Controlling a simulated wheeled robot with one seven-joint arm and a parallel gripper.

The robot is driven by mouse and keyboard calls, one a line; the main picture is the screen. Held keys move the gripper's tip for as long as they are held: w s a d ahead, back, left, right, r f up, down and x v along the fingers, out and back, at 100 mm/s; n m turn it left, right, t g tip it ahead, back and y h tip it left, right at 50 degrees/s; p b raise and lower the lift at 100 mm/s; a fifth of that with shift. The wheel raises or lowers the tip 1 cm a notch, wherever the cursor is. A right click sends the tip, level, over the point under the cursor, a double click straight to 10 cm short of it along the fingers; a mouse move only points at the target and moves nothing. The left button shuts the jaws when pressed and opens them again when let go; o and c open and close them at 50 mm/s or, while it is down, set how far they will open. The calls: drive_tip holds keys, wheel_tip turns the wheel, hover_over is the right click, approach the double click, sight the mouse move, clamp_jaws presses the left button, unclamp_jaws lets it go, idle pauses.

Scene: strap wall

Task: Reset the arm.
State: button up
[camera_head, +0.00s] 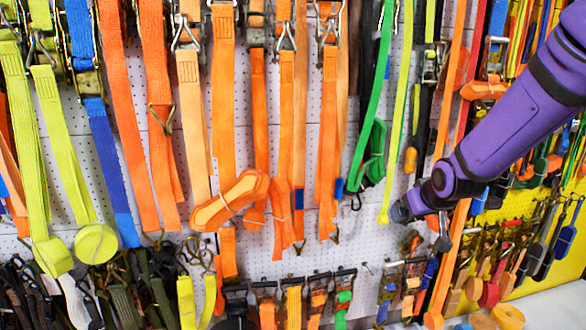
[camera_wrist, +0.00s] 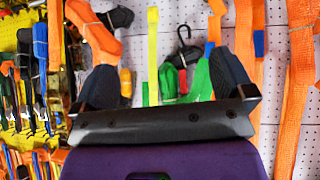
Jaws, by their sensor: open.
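My purple arm comes in from the upper right in the head view. My gripper (camera_head: 422,226) hangs at its lower end, in front of the strap wall. In the wrist view my gripper (camera_wrist: 165,82) has its two dark fingers wide apart, with nothing held between them. Green strap bundles (camera_wrist: 188,80) and a yellow strap (camera_wrist: 153,50) show beyond the gap. I cannot tell exactly how far the fingertips are from the straps.
A white pegboard (camera_head: 345,228) holds many hanging straps, including a blue one (camera_head: 112,170), a green one (camera_head: 366,130) and a bundled orange one (camera_head: 230,200). Buckles hang along lower hooks. A yellow panel (camera_head: 560,262) with more tools is at the right.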

drive_tip(key=s+r+g, duration=0.1)
drive_tip(key=s+r, duration=0.3)
drive_tip(key=s, duration=0.6)
drive_tip(key=s+r+m+g, duration=0.1)
drive_tip(key=s+r, duration=0.4)
drive_tip(key=s, duration=0.5)
drive_tip(key=s+d+r+m+g, duration=0.1)
drive_tip(key=s+r, duration=0.3)
drive_tip(key=s, duration=0.7)
drive_tip(key=shift+r, duration=0.35)
